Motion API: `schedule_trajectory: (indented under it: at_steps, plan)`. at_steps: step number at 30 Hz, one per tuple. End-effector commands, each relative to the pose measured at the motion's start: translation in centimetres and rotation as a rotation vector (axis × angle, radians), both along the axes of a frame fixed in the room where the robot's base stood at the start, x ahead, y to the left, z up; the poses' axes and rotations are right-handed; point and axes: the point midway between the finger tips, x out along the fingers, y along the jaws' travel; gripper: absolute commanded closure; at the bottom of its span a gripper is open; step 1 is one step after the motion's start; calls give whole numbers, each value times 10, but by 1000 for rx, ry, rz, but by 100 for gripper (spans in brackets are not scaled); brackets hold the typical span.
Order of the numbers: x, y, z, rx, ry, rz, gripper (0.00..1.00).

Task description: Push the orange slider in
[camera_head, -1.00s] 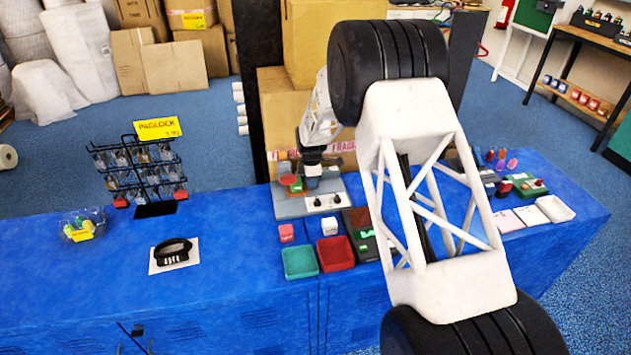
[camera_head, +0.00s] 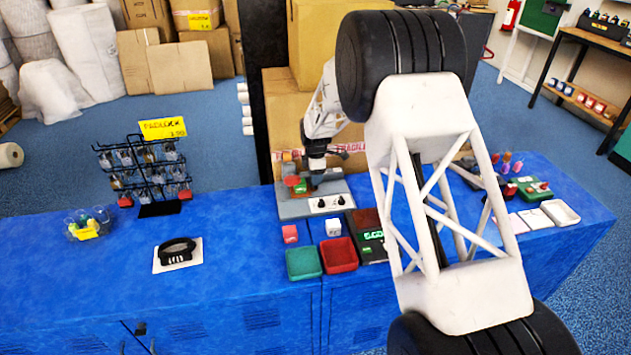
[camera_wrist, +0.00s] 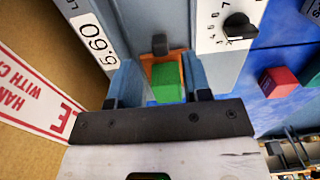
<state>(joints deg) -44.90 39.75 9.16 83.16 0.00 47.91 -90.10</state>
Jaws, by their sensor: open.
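The orange slider (camera_wrist: 179,70) shows in the wrist view, in a slot of the grey-blue machine, with a green block (camera_wrist: 166,82) inside or against it. A dark stub stands at the slot's far end. My gripper (camera_wrist: 160,92) is open, with its dark finger parts on either side of the slot. Whether it touches the slider I cannot tell. In the head view my gripper (camera_head: 317,165) is above the grey machine (camera_head: 293,209), close to a small patch of orange and green. My arm covers part of the bench to the right of the machine.
A white panel with black knobs (camera_wrist: 239,27) adjoins the slot. A cardboard box (camera_head: 285,105) stands close behind the machine. Green (camera_head: 304,275) and red (camera_head: 352,267) trays lie in front. A padlock rack (camera_head: 160,180) stands left; the blue bench between is mostly clear.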

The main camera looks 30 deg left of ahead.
Motion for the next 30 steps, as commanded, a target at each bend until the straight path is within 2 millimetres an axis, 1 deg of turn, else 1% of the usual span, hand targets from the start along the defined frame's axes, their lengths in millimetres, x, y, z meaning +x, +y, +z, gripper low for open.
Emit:
schedule_trajectory:
  at_steps: [1,6,12,17,26,30]
  plan:
    - [0,0,8,1,-1,0,55]
    - [0,0,28,1,-1,0,55]
    - [0,0,42,-1,1,0,55]
    - [0,0,45,-1,1,0,55]
    - [0,-1,44,2,5,0,55]
    - [2,-4,42,21,36,-3,55]
